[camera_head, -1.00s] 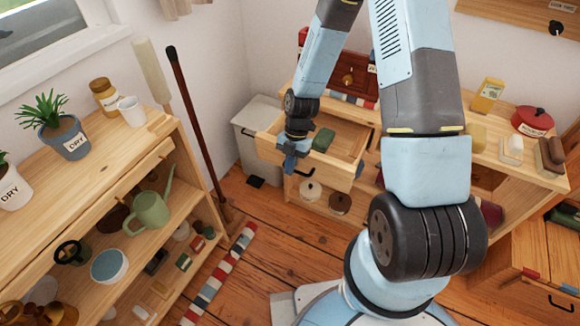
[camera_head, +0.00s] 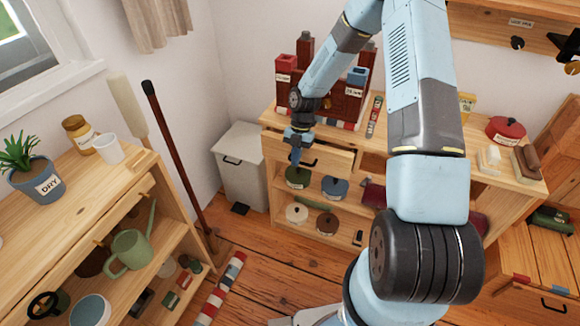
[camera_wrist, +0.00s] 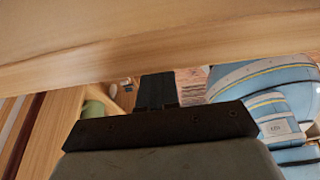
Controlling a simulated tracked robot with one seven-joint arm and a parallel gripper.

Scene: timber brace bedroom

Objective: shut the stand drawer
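The stand (camera_head: 268,170) is the light wooden unit against the back wall. Its drawer front (camera_head: 335,160), with a dark handle (camera_head: 311,163), now sits close to the stand's face beneath the top. No drawer interior shows; I cannot tell whether a small gap is left. My gripper (camera_head: 296,157) points down at the left part of the drawer front, just left of the handle; whether it touches is unclear. In the wrist view its dark fingers (camera_wrist: 158,91) look closed together with nothing between them, beneath a broad wooden surface (camera_wrist: 150,45).
Lidded pots (camera_head: 335,187) stand on the shelf below the drawer. A grey bin (camera_head: 240,170) stands left of the stand. Red boxes (camera_head: 287,68) and a red pot (camera_head: 506,130) are on top. A wooden shelf (camera_head: 90,215) fills the left; bare floor (camera_head: 270,262) lies between.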

